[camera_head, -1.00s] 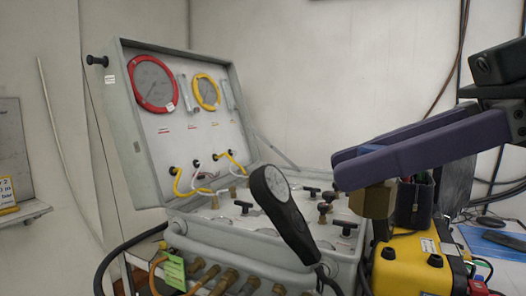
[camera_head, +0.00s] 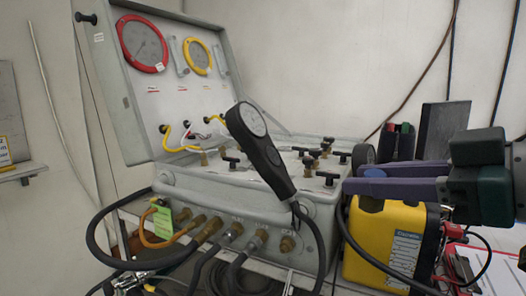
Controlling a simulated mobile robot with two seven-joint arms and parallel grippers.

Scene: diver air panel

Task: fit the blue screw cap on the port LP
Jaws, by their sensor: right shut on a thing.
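My right gripper (camera_head: 352,186) comes in from the right with purple fingers, level, beside the right end of the air panel case. Port labels are too small to read, so I cannot tell which is LP. My left gripper is not in view.
A black handheld gauge (camera_head: 262,145) stands up before the case, its hose hanging down. A yellow box (camera_head: 378,240) stands right of the case, below my gripper. Black hoses cross the front. A green tag (camera_head: 162,222) hangs at the left ports.

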